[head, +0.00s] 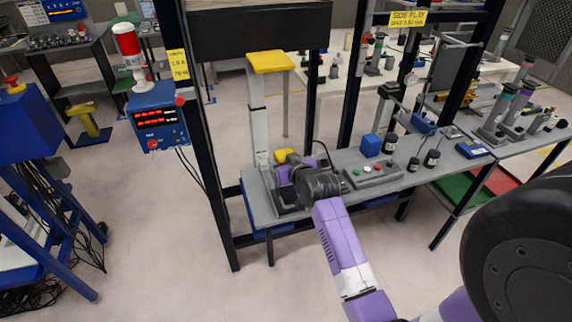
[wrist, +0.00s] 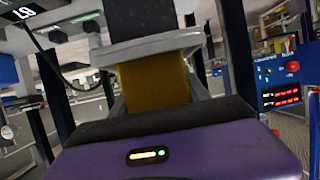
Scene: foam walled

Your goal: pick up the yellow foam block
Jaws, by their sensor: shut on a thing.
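The yellow foam block (wrist: 155,84) is between the jaws of my gripper (wrist: 154,68) in the wrist view, and the jaws are shut on it. In the head view a small part of the yellow block (head: 281,156) shows just beyond my gripper (head: 286,164), at the left end of the grey bench. My wrist and gripper hide the rest of it. I cannot tell whether the block touches the bench top.
A blue block (head: 371,145) and a grey button box (head: 373,174) stand on the grey bench (head: 261,205) to the right. Dark frame posts (head: 207,150) rise by the bench. A blue display unit (head: 158,118) hangs at left.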

